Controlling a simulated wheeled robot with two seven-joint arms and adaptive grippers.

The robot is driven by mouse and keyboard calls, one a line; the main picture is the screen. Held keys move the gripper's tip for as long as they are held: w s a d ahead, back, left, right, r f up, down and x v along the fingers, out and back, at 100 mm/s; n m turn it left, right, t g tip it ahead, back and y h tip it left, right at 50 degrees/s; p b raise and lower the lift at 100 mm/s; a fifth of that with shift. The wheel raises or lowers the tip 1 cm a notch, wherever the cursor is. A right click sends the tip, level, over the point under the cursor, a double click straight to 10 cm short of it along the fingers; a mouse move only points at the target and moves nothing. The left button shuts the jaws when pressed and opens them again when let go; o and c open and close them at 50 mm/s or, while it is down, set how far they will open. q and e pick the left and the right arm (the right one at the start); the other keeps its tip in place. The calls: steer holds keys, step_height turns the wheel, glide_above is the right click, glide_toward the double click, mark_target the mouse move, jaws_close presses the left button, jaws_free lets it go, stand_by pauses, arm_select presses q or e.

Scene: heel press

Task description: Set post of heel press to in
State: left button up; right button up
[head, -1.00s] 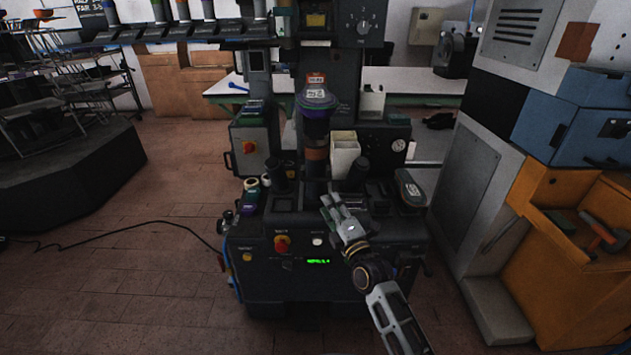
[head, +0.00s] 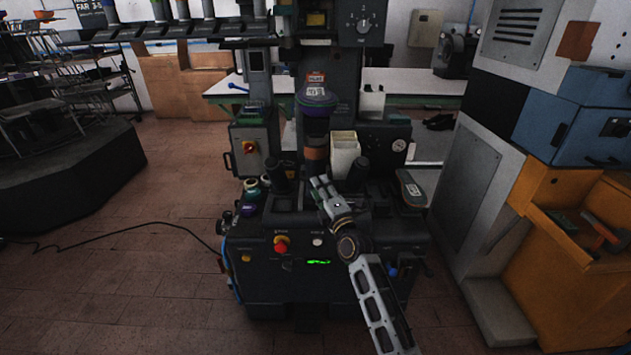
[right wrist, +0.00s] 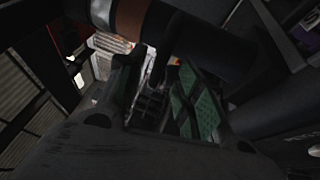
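The heel press (head: 330,235) is a dark machine in the middle of the head view. A dark upright cylinder with a copper-brown band (head: 316,153) stands at its centre, below a purple-ringed head (head: 317,98); I cannot tell for sure that it is the post. The banded cylinder also shows at the top of the right wrist view (right wrist: 130,18). My right gripper (head: 319,181) is just below and in front of it, over the press top. Its fingers look close together, but their gap is unclear. Contact cannot be told. My left gripper is not in view.
A white bin (head: 345,152) stands right of the cylinder. A shoe sole (head: 410,188) lies at the right. An orange cabinet (head: 570,240) stands farther right.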

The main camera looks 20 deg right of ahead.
mark_target(316, 164)
steer(key=shift+b+x, duration=0.3)
steer(key=shift+x, duration=1.9)
jaws_close()
